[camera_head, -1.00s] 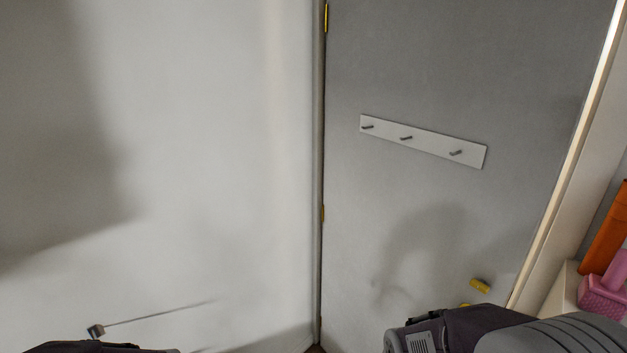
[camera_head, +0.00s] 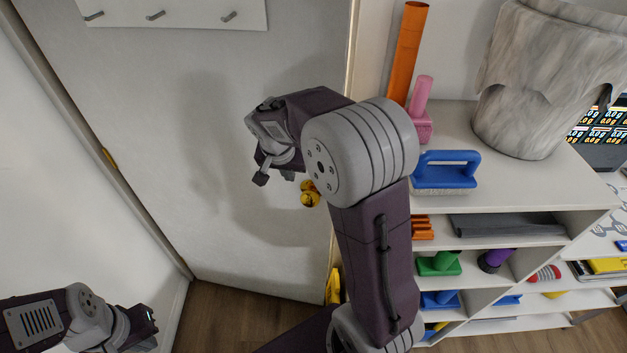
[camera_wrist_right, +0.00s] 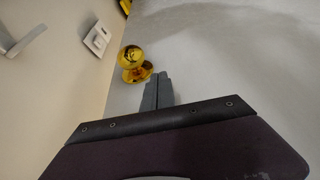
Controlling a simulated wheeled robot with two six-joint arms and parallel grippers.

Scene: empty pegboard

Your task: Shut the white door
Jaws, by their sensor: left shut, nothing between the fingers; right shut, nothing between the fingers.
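The white door (camera_head: 200,130) fills the middle of the head view, with a yellow hinge on its left side. Its gold knob (camera_head: 310,193) is near its right edge, partly behind my right arm. My right gripper (camera_head: 275,178) is shut and empty, in front of the door just left of the knob. In the right wrist view, the shut fingers (camera_wrist_right: 157,90) point along the door surface (camera_wrist_right: 220,60), just right of the gold knob (camera_wrist_right: 132,62); I cannot tell whether they touch it. My left gripper (camera_head: 150,325) is shut and empty at the lower left, away from the door.
A white peg rail (camera_head: 180,12) is on the door. Right of the door is a white shelf unit (camera_head: 510,190) holding a blue-handled tool (camera_head: 447,170), an orange tube (camera_head: 407,50) and a marbled bin (camera_head: 530,115). A switch plate (camera_wrist_right: 97,38) is on the wall. Wooden floor shows below.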

